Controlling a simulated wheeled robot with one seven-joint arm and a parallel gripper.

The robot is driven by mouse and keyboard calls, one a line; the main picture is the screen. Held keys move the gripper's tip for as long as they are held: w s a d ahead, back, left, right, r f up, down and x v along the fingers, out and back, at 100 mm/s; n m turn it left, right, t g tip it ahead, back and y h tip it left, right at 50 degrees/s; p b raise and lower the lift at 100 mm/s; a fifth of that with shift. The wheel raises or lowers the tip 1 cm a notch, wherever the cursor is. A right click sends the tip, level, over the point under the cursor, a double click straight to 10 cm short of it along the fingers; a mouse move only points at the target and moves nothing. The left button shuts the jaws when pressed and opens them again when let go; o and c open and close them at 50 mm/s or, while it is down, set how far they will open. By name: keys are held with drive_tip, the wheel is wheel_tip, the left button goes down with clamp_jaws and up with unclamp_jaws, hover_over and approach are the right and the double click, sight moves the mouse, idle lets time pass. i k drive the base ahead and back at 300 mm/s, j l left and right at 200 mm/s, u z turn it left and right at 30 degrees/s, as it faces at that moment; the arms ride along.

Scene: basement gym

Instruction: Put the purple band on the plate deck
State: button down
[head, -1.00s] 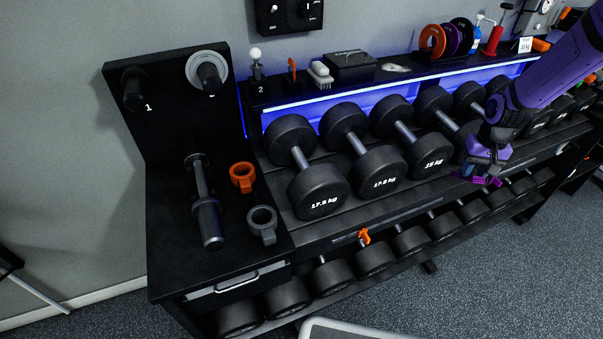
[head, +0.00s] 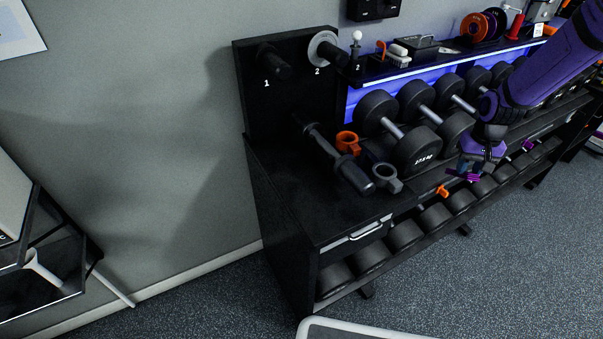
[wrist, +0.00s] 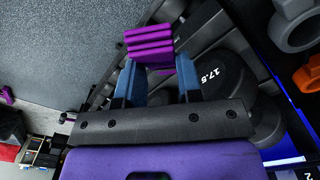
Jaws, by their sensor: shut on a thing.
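My gripper (head: 470,170) is shut on the purple band (head: 473,178), which hangs at its tips in front of the dumbbell rack. In the wrist view, the band (wrist: 150,45) is a folded purple stack at the ends of my blue fingers (wrist: 158,72). The black deck at the left end of the rack (head: 290,195), which I take as the plate deck, stands well to the left of my gripper in the head view. Its front left part is bare. The band is apart from it.
Black dumbbells (head: 415,148) fill the rack between deck and gripper. An orange clip (head: 442,191) sits on the lower rail. A dark shelf unit (head: 45,245) stands left.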

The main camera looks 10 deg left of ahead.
sight(291, 175)
drive_tip(key=k+j, duration=0.15)
drive_tip(key=j, duration=0.15)
drive_tip(key=k+j, duration=0.15)
drive_tip(key=j, duration=0.15)
drive_tip(key=k+j+z, duration=0.1)
drive_tip(key=j+u, duration=0.1)
drive_tip(key=j, duration=0.3)
drive_tip(key=k+j+u, duration=0.1)
drive_tip(key=j, duration=0.25)
drive_tip(key=j+z, duration=0.25)
drive_tip(key=j, duration=0.75)
drive_tip(key=j+z, duration=0.25)
drive_tip(key=j, duration=0.75)
drive_tip(key=k+j, duration=0.25)
drive_tip(key=i+l, duration=0.75)
drive_tip(key=z, duration=0.05)
